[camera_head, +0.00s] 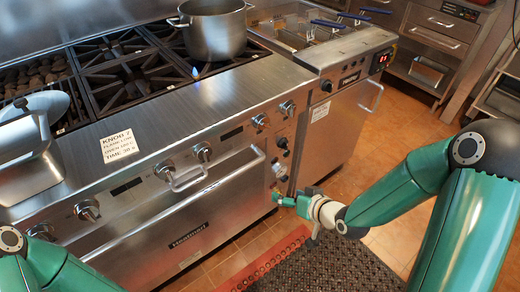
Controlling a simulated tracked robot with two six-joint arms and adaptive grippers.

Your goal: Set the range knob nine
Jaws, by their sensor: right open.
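The steel range has a row of metal knobs along its front panel, including one at the left (88,210), one near the middle (203,152) and one at the right (287,108). A black knob (282,143) sits lower at the right end. No readable number marks which is knob nine. My right gripper (277,198) is open, low in front of the range's right end, below the black knob. Its fingertips are small, and contact cannot be told. My left arm shows at the bottom left, but its gripper is out of view.
A card reading "KNOB 7" (119,146) lies on the range's front ledge. A steel pot (212,30) stands over a blue flame. An oven handle (205,175) juts from the front. A fryer (345,80) stands at the right. A dark mat (330,265) covers the floor in front.

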